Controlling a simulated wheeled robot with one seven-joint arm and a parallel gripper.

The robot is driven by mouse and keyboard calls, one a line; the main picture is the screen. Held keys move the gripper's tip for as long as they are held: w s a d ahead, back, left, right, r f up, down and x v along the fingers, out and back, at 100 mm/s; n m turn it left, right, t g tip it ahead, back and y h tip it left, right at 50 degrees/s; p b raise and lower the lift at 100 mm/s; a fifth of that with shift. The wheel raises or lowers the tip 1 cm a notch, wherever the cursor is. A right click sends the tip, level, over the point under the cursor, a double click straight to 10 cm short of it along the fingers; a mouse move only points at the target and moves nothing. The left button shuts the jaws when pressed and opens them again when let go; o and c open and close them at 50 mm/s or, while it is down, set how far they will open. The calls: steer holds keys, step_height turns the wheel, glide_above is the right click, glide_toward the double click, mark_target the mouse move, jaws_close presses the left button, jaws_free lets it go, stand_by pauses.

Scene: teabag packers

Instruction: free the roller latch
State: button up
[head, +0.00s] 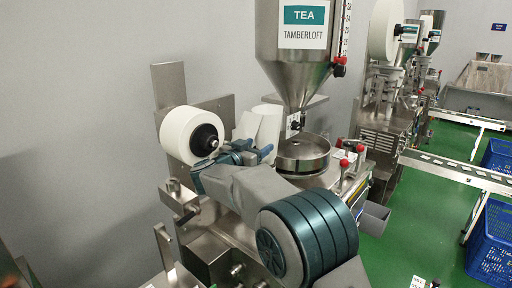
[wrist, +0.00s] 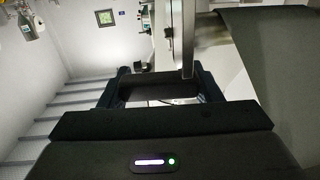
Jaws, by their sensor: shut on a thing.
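My gripper (wrist: 163,88) shows in the wrist view as two dark fingers with a gap between them. A thin upright metal plate (wrist: 188,40) comes down close to the right finger. In the head view, my arm reaches across the near tea machine, and its wrist is beside the white paper roll (head: 184,135) with a black hub. The arm hides the roller area there, so I cannot make out the latch.
A steel hopper (head: 294,62) labelled TEA stands above a round steel dish (head: 302,152). Red-knobbed clamps (head: 345,163) sit to the right of it. Another packer (head: 385,105), a conveyor (head: 460,172) and a blue crate (head: 490,240) stand further right on the green floor.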

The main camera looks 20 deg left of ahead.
steer(key=shift+f, duration=0.15)
steer(key=o, duration=1)
steer(key=b+v, duration=0.4)
steer(key=v, duration=1)
steer(key=shift+b, duration=0.3)
steer(key=shift+w, duration=0.15)
